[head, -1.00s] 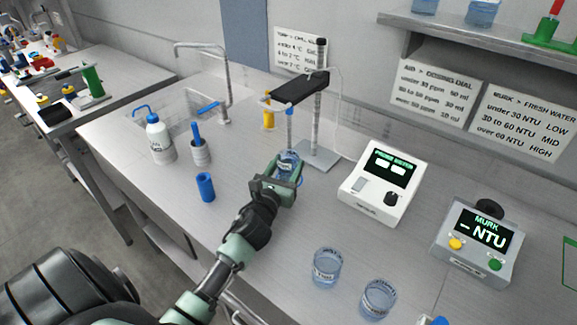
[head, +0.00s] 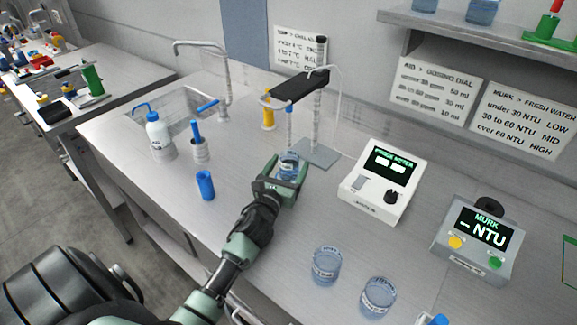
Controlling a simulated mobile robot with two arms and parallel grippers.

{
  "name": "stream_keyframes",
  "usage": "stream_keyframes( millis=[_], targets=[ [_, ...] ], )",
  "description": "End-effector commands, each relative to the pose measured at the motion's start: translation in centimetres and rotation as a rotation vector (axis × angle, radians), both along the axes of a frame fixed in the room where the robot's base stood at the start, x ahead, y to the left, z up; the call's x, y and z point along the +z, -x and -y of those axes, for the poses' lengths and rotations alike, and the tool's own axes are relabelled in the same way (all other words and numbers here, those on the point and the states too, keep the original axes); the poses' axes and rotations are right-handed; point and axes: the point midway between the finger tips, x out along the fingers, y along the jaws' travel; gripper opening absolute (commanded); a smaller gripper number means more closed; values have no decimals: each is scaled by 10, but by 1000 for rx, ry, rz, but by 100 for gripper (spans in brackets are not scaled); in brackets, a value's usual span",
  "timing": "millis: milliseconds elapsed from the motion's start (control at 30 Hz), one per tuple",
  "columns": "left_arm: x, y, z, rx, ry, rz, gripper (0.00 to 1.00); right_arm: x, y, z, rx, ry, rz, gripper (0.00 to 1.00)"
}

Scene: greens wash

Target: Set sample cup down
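The sample cup (head: 289,161) is a small clear cup with bluish contents. It is upright under the probe stand (head: 315,150), with the thin blue-tipped probe just above or in it. My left gripper (head: 285,178) reaches in from the front with its fingers on either side of the cup. The near finger parts hide the cup's lower portion and base, so I cannot tell whether the fingers press on it or whether it rests on the bench. My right gripper is not in view.
The white probe meter (head: 372,205) and grey murk meter (head: 470,265) stand to the right. Two clear cups (head: 326,265) (head: 378,297) are near the front edge. A blue cylinder (head: 205,185), a white bottle (head: 158,134) and a sink (head: 178,108) are left.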

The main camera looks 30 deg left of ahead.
Motion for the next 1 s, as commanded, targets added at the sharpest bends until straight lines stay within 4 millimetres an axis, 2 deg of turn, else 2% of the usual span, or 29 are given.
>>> stream_keyframes(
  millis=[167,267,700,800,1000],
  targets=[
    [5,0,0,0,1,0,73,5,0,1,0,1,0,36],
    [0,12,3,-1,-1,-2,73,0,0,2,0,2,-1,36],
    [0,98,23,1,0,-1,73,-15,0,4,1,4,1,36],
    [1,109,26,1,1,-1,73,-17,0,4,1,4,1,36],
    [2,117,28,1,0,1,73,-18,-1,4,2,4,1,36]
  ],
)
